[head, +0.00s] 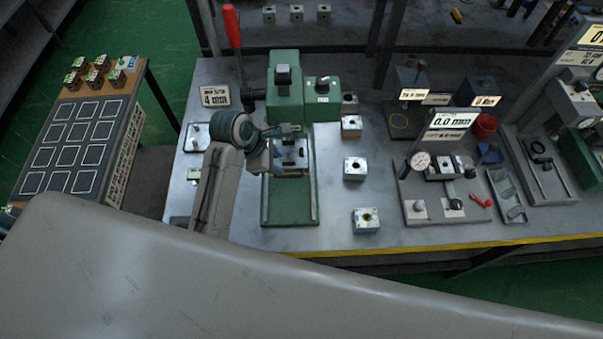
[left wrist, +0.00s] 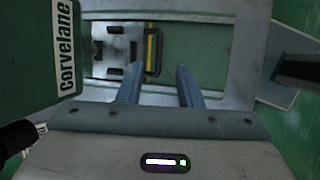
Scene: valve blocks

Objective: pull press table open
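The green press (head: 284,98) stands at the back left of the workbench, with a green bed (head: 290,210) running toward the front edge. Its grey press table (head: 303,146) sits at the back part of the bed; in the left wrist view the table (left wrist: 110,30) shows dark fixtures and a dark handle with a yellow strip (left wrist: 152,52). My left gripper (head: 278,160) is over the left side of the table, partly hiding it. In the left wrist view its two blue-grey fingers (left wrist: 158,80) are apart and empty, with the handle just beyond their tips. My right gripper is out of view.
Metal valve blocks (head: 366,220) stand in a column right of the bed. A gauge station (head: 421,160) is farther right. The front part of the bed is clear.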

